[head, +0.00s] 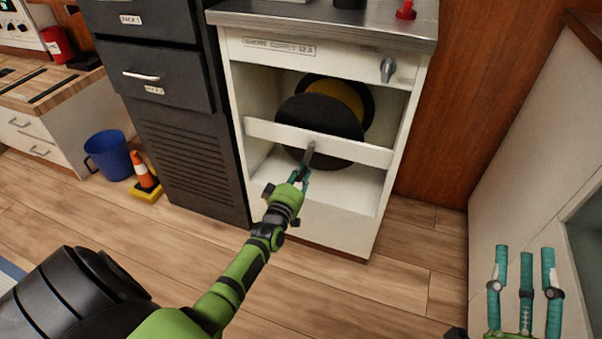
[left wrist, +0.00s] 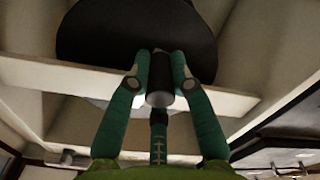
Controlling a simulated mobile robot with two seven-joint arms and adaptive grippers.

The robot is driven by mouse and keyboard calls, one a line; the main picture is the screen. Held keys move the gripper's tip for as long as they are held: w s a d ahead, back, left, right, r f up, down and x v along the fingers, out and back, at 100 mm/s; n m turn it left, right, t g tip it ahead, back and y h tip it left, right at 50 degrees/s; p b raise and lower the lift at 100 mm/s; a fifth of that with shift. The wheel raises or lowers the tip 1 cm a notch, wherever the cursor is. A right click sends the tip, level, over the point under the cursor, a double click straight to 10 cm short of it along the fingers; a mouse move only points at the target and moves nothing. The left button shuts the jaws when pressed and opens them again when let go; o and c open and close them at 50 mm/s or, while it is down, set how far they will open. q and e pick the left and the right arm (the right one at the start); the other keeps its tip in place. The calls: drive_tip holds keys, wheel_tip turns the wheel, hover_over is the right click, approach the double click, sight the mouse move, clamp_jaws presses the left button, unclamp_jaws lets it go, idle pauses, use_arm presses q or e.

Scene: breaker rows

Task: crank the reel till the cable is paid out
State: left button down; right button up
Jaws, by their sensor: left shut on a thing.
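The reel, with black round flanges (head: 319,116) and a yellow core (head: 340,93), sits inside a white open-fronted cabinet behind a white crossbar. Its dark flange (left wrist: 137,35) fills the top of the left wrist view. My right gripper (head: 525,285) is at the lower right, fingers spread and empty, away from the cabinet. I cannot make out the cable.
The cabinet's upper panel has a grey knob (head: 388,69), and a red item (head: 406,10) stands on its metal top. Black drawers (head: 160,75) stand to the left. A blue bucket (head: 108,155) and an orange cone (head: 142,170) are on the floor. Wooden floor is clear in front.

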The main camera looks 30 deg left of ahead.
use_arm(q)
drive_tip(key=d+r+n+p, duration=0.1)
drive_tip(key=d+r+n, duration=0.1)
drive_tip(key=n, duration=0.4)
drive_tip(key=w+d+r+n+p, duration=0.1)
drive_tip(key=d+r+n, duration=0.1)
drive_tip(key=d+n, duration=0.2)
drive_tip(key=w+d+r+n+p, duration=0.1)
drive_tip(key=d+n, duration=0.3)
drive_tip(key=n, duration=0.3)
drive_tip(key=shift+w+r+n+p, duration=0.15)
drive_tip(key=shift+r+n+p, duration=0.15)
drive_tip(key=shift+r, duration=0.1)
drive_tip(key=shift+r+n, duration=0.3)
drive_tip(key=shift+n, duration=0.1)
use_arm(e)
drive_tip(key=s+d+f+m+g+h, duration=0.1)
drive_tip(key=d+f+g+h, duration=0.2)
drive_tip(key=f+g, duration=0.3)
drive_tip(key=s+d+f+m+g+h, duration=0.1)
drive_tip(key=f+g, duration=0.5)
drive_tip(key=f, duration=0.9)
drive_tip(key=shift+s+d+m+h, duration=0.3)
drive_tip(key=shift+s+d+h, duration=0.2)
drive_tip(key=shift+d+h, duration=0.85)
drive_tip(key=shift+d+f, duration=0.1)
